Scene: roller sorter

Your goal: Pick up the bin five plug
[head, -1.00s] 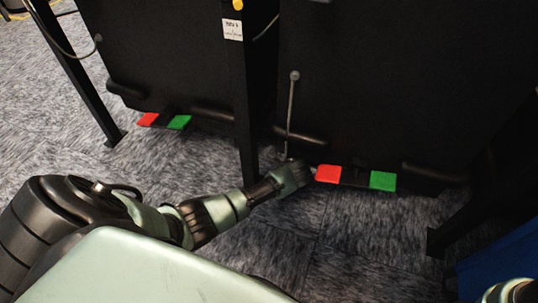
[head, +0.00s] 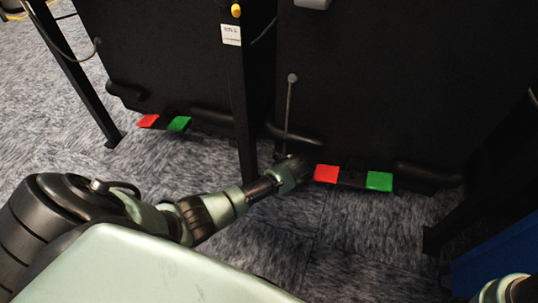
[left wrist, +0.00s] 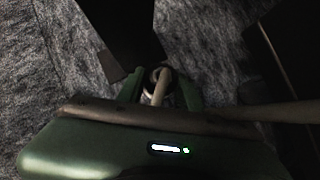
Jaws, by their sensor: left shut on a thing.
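My left gripper (head: 296,166) is low at the foot of the black bin front, just left of a red pedal. In the left wrist view the fingers (left wrist: 160,88) are shut around the bin five plug (left wrist: 158,76), a small round piece with a pale cable running off it. Most of the plug is hidden by the fingers and shadow. In the head view a thin grey cable (head: 288,110) rises from the gripper to a round knob on the bin front. My right gripper is out of view; only a bit of that arm shows at lower right.
Red (head: 326,173) and green (head: 379,181) pedals lie right of the gripper. Another pair sits under the left bin. A black post (head: 242,110) with a label stands close left of the gripper. A blue panel (head: 498,262) is at lower right. Carpet is clear below.

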